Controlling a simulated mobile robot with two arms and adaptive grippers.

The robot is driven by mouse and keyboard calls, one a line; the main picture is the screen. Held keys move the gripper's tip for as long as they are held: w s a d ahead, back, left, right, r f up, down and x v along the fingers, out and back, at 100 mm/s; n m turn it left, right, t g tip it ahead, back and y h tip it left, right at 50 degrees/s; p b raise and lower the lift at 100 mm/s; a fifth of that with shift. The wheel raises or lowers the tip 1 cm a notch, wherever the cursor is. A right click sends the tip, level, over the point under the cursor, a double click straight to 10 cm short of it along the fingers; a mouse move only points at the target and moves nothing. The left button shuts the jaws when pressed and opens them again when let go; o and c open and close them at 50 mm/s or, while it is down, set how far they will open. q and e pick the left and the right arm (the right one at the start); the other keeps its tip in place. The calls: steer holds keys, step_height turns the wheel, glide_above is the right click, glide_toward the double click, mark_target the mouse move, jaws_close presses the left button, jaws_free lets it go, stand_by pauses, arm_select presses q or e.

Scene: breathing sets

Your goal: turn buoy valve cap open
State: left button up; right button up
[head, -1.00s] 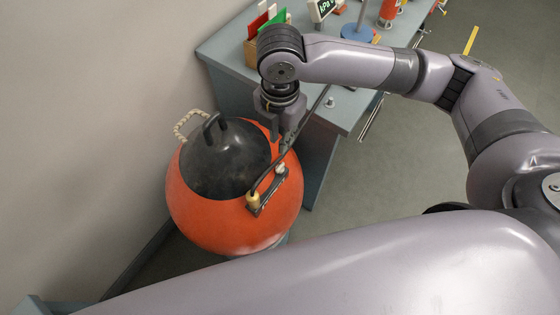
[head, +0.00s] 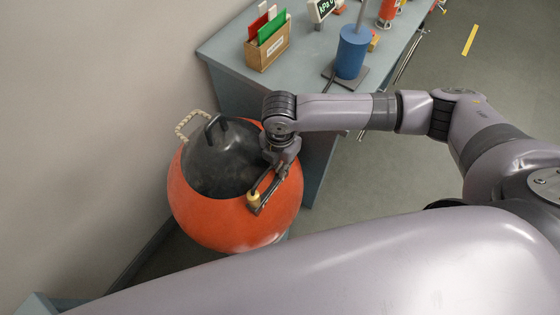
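The orange buoy (head: 215,222) with a black top (head: 215,170) stands against the wall side at the left. A dark plate (head: 262,204) on its right side bears a yellow fitting (head: 253,199). A small pale cap on the plate's far end, seen earlier, is now hidden by my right gripper. My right gripper (head: 270,170) points down at that end, just beyond the yellow fitting. Its fingertips are too small and covered to tell whether they are open or whether they touch the cap. My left gripper is not in view.
A grey-blue bench (head: 308,62) stands behind the buoy. It bears a wooden box (head: 268,52) with coloured cards, a blue cylinder (head: 351,52) and a kPa display (head: 321,10). A rope handle (head: 186,124) is at the buoy's back left. The floor (head: 440,75) at the right is clear.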

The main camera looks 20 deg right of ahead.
steer(key=shift+c, duration=0.2)
jaws_close()
stand_by(0.3)
steer(key=n+p, duration=0.2)
steer(key=n, duration=0.1)
steer(key=shift+r, duration=0.15)
steer(key=n+p, duration=0.1)
steer(key=n, duration=0.3)
steer(key=shift+n, duration=0.3)
steer(key=n+p, duration=0.1)
steer(key=n, duration=0.3)
steer(key=shift+n, duration=0.3)
steer(key=n, duration=0.5)
steer(key=shift+w, duration=0.1)
steer(key=shift+n, duration=0.4)
